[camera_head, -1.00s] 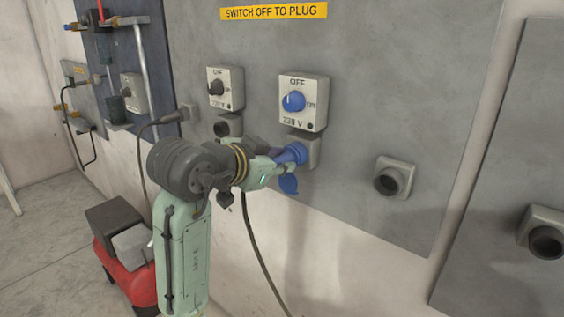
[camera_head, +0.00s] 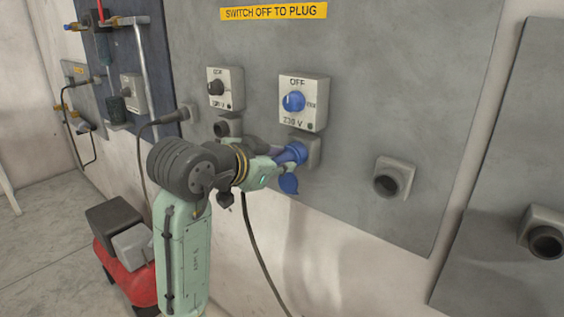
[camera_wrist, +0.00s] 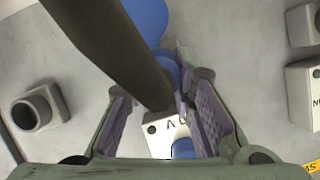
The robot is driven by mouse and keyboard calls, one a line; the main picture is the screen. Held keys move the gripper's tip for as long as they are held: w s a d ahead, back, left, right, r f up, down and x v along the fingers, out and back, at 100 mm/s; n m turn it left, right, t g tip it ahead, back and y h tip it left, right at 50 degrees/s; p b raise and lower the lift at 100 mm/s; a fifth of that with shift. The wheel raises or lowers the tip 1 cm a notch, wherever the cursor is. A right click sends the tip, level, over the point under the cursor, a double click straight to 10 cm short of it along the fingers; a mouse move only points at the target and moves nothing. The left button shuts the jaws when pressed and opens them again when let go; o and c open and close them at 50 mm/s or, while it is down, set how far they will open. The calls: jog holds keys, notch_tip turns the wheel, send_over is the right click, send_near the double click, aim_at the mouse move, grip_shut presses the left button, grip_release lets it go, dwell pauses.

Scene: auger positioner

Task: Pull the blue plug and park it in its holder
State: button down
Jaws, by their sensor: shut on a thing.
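The blue plug (camera_head: 293,152) is at the grey socket (camera_head: 312,152) under the right switch box, its front meeting the socket mouth. My gripper (camera_head: 274,162) is shut on the plug from the left. In the wrist view my gripper's (camera_wrist: 158,92) two fingers stand on either side of the dark cable (camera_wrist: 118,45), which hides much of the plug. A blue flap (camera_head: 289,184) hangs below the plug. The blue knob (camera_head: 293,102) is on the switch box (camera_head: 315,91), which reads OFF. An empty grey round-mouthed fitting (camera_head: 392,179) is to the right; I cannot tell whether it is the holder.
A second switch box (camera_head: 226,88) with a black knob and its fitting (camera_head: 229,128) are at left, close to my arm. Another grey fitting (camera_head: 543,234) is far right. A red machine (camera_head: 125,275) stands on the floor. The cable hangs below my gripper.

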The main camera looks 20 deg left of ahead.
jog(key=shift+s, duration=0.15)
jog(key=shift+s+a, duration=0.35)
jog(key=shift+s, duration=0.45)
jog(key=shift+s, duration=0.1)
jog(key=shift+s+a, duration=0.25)
jog(key=shift+s, duration=0.4)
jog(key=shift+s+a, duration=0.25)
jog(key=shift+s, duration=0.4)
